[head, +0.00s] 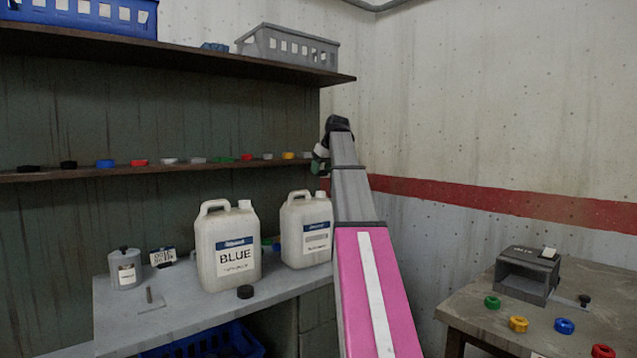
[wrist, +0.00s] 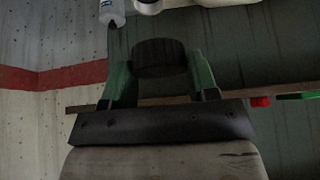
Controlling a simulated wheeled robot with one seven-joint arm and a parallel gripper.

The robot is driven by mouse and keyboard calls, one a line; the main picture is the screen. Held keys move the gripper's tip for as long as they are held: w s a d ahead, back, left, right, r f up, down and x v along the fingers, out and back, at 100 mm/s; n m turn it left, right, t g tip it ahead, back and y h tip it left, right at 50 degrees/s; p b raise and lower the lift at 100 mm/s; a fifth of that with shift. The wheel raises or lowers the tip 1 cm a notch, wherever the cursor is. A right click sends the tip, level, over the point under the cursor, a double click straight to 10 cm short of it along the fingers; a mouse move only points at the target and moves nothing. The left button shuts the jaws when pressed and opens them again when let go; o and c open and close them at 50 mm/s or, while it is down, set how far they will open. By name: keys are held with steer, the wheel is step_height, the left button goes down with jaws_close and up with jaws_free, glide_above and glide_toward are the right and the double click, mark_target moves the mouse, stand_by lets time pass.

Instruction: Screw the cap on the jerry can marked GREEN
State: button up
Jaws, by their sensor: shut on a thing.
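My gripper (head: 319,160) is raised beside the right end of the cap shelf, above the right-hand jerry can. In the wrist view my gripper (wrist: 161,75) has its green fingers shut on a dark, ribbed round cap (wrist: 160,55). A cream jerry can marked BLUE (head: 226,248) stands upright on the bench. A second cream jerry can (head: 305,232) stands to its right; its label is too small to read, and my arm stands close along its right side. I cannot read GREEN on any can.
A narrow shelf (head: 180,168) holds a row of coloured caps. A lidded canister (head: 124,269) stands at the bench's left. The right table (head: 475,313) carries a dark machine (head: 527,274) and several coloured caps. Crates sit on the upper shelf (head: 180,62).

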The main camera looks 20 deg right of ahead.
mark_target(321, 192)
steer(key=shift+w+d+r, duration=0.15)
steer(key=shift+w+r, duration=0.35)
steer(key=shift+w, duration=0.1)
steer(key=shift+f, duration=3)
steer(key=shift+f, duration=1.45)
stand_by(0.4)
steer(key=shift+m, duration=0.4)
